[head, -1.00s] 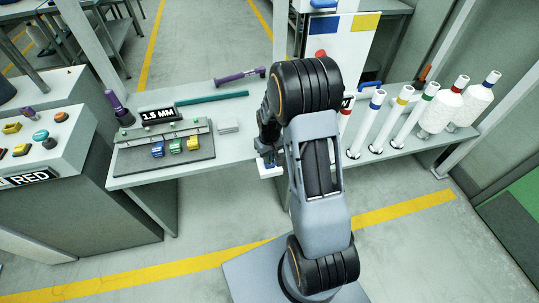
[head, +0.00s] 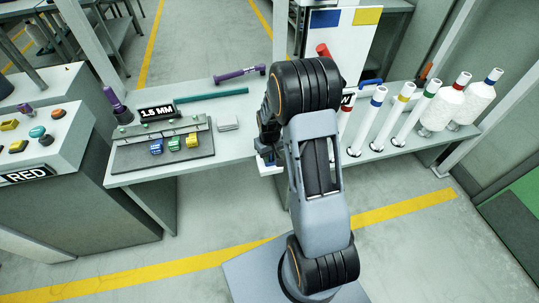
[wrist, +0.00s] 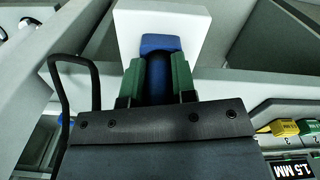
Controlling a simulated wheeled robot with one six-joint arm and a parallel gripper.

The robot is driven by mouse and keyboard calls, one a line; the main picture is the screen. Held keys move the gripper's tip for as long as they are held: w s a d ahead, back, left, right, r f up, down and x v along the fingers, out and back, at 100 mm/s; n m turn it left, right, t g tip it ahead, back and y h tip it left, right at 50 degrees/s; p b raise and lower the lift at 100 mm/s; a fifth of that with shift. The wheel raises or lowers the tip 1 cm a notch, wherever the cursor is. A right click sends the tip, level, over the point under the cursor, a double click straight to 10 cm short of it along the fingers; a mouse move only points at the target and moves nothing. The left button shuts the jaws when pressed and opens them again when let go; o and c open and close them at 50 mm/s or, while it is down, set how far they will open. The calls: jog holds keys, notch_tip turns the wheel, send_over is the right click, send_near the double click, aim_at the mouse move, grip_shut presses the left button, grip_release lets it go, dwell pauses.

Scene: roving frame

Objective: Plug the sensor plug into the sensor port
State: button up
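A blue plug-like piece (wrist: 157,72), which I take for the sensor plug, sits between the green-padded fingers of my gripper (wrist: 156,84) in the wrist view. The fingers lie against both its sides, and its wider blue end points away from me. A plain white block (wrist: 165,16) is right beyond that end; I cannot tell whether they touch. No port opening shows clearly. In the head view my gripper (head: 267,150) is at the bench's front edge, largely hidden by my arm.
Tall white tubes (head: 370,121) and spools stand at right. A black loop (wrist: 75,75) is beside my gripper.

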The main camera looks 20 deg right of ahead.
jog(key=o, duration=0.5)
notch_tip(320, 180, up, 14)
jog(key=shift+f+p, duration=0.1)
jog(key=shift+p, duration=0.2)
dwell(0.6)
jog(key=shift+s+a+r+m+t+p, duration=0.1)
jog(key=shift+s+a+r+t+p, duration=0.5)
jog(key=shift+s+a+r, duration=1.3)
jog(key=shift+s+a+r+m+t+p, duration=0.1)
jog(key=shift+s+a+r+t+p, duration=0.65)
jog(key=shift+s+r, duration=2.15)
jog(key=shift+s+a+r+m+t+p, duration=0.1)
jog(key=shift+s+a+r+t+p, duration=0.4)
jog(key=shift+s+a+r, duration=1.9)
